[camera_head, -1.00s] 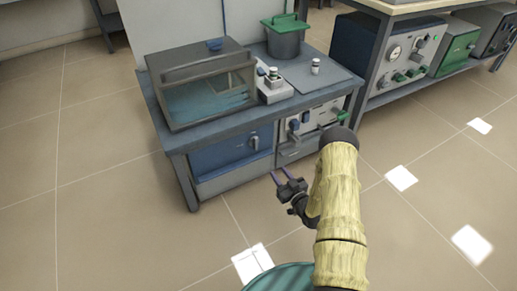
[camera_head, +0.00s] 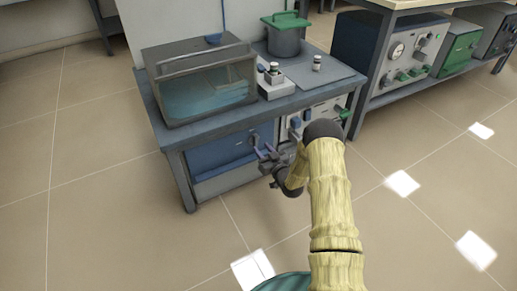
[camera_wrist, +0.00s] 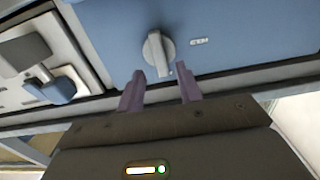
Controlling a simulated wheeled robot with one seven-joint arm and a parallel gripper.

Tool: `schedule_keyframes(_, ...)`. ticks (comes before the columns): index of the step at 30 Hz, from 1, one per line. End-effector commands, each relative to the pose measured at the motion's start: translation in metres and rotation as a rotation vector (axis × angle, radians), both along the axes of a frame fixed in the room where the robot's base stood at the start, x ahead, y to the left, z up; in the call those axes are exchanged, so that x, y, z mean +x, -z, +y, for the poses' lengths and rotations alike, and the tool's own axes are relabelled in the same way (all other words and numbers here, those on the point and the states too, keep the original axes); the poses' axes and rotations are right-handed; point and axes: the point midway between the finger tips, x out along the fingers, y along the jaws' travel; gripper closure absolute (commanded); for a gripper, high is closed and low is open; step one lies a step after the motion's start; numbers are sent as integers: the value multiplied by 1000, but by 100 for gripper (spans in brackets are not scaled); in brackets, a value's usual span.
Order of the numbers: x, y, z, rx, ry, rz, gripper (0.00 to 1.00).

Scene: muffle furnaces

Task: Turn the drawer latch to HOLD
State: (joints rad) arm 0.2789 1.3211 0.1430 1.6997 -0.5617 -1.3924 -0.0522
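The latch is a grey turn-knob (camera_wrist: 158,52) on a blue drawer front (camera_wrist: 110,25). In the wrist view its bar stands nearly upright, slightly tilted, with a small pale label to its right that I cannot read clearly. In the head view the blue front (camera_head: 215,153) sits under the bench top, and the knob (camera_head: 255,138) is near its right side. My gripper (camera_wrist: 160,70) is open, with its two purple fingers apart just below the knob and nothing between them. In the head view my gripper (camera_head: 262,151) is close in front of the blue front.
A white panel (camera_wrist: 55,45) with blue and dark controls is beside the blue front. On the bench stand a glass-sided water bath (camera_head: 205,85), a green-lidded pot (camera_head: 285,38) and small jars. A second bench (camera_head: 385,60) with instruments is at right. Floor in front is clear.

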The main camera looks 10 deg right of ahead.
Motion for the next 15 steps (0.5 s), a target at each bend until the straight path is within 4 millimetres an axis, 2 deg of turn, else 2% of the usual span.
schedule_keyframes(3,19,3,7,-1,-1,-4,65)
schedule_keyframes(6,31,2,10,0,0,-3,65)
schedule_keyframes(15,38,-1,13,0,0,0,65)
